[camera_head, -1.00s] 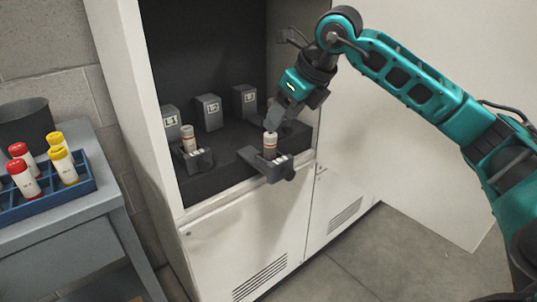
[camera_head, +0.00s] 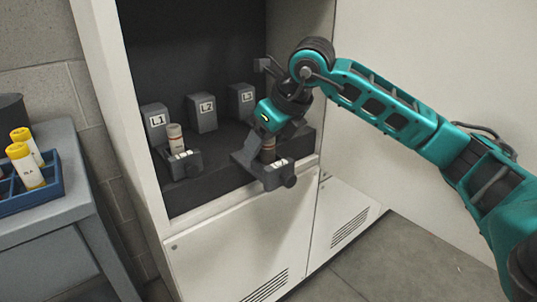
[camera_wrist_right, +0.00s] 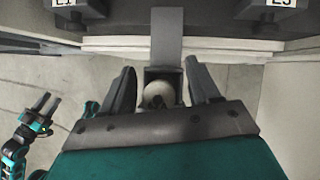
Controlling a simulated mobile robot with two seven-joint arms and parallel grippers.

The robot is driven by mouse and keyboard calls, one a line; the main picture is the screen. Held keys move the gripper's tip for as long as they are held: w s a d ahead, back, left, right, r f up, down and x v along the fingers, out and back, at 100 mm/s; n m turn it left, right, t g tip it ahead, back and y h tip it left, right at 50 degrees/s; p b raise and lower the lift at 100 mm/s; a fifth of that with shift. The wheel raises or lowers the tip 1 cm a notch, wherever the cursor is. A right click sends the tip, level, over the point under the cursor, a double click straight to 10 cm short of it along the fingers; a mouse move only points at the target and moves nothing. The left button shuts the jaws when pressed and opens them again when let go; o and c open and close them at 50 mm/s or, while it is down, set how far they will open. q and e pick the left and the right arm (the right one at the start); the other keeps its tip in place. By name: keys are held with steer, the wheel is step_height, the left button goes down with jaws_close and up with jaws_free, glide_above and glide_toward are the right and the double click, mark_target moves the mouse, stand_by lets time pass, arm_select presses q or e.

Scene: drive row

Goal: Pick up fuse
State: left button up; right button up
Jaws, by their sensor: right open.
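A fuse (camera_head: 268,154) with a pale, brownish body stands upright in the pulled-out middle holder (camera_head: 277,179), partly hidden by my right gripper. Its round pale end (camera_wrist_right: 158,95) shows in the right wrist view, between the fingers. My right gripper (camera_head: 267,146) is open, pointing down over this fuse, with one finger on each side (camera_wrist_right: 160,85). I cannot tell whether the fingers touch it. Another fuse (camera_head: 175,138) stands upright in the left holder (camera_head: 183,163). My left gripper (camera_wrist_right: 45,105) shows small at the left of the wrist view; its jaw state is unclear.
The cabinet (camera_head: 240,240) has dark boxes labelled L1 (camera_head: 156,121), L2 (camera_head: 203,112) and L3 (camera_head: 242,99) behind the holders. A grey table (camera_head: 62,222) at left bears a blue rack (camera_head: 40,190) with yellow-capped fuses (camera_head: 25,165). The floor at right is clear.

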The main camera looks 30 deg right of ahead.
steer(key=shift+s+r, duration=0.1)
arm_select(q)
steer(key=shift+a, duration=0.15)
arm_select(e)
steer(key=c, duration=1.1)
steer(key=shift+r, duration=0.4)
step_height(320, 180, up, 9)
steer(key=p, duration=0.3)
steer(key=shift+f, duration=0.15)
arm_select(q)
steer(key=shift+s+a+r, duration=0.3)
steer(key=shift+a+r, duration=0.15)
steer(key=shift+r, duration=0.3)
arm_select(e)
steer(key=shift+a+r, duration=0.1)
steer(key=shift+r, duration=0.15)
